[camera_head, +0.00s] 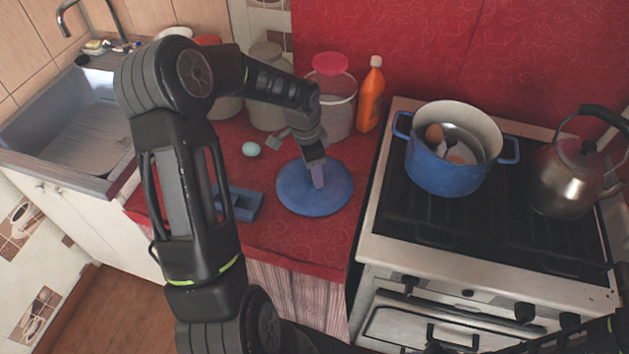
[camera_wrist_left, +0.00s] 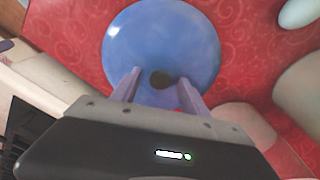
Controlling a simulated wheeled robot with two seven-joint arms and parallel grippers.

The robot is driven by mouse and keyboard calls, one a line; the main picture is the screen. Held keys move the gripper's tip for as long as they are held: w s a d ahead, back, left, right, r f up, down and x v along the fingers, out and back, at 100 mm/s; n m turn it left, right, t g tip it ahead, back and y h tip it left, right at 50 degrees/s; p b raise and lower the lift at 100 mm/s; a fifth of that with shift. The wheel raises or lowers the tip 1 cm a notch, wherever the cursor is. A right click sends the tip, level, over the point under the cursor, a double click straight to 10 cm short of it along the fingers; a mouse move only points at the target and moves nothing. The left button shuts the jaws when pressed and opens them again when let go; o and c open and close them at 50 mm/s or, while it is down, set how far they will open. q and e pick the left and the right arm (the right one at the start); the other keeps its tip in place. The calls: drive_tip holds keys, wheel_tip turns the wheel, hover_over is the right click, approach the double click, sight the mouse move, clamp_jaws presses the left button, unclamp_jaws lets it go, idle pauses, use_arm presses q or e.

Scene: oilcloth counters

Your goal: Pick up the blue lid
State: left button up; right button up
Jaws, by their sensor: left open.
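The blue lid (camera_head: 300,200) lies flat on the red oilcloth counter, left of the stove. It is round, and in the left wrist view the lid (camera_wrist_left: 150,35) shows a dark knob (camera_wrist_left: 160,80) at its middle. My left gripper (camera_head: 317,178) reaches down over the lid. In the left wrist view the left gripper (camera_wrist_left: 159,82) is open, its two fingers apart on either side of the knob as seen from there. Whether the fingers touch the lid cannot be told. My right gripper is not in view.
A blue pot (camera_head: 447,170) with eggs and a kettle (camera_head: 567,180) stand on the stove. Jars (camera_head: 335,105) and an orange bottle (camera_head: 371,97) stand behind the lid.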

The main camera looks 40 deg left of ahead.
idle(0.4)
use_arm(q)
clamp_jaws()
idle(0.4)
idle(0.9)
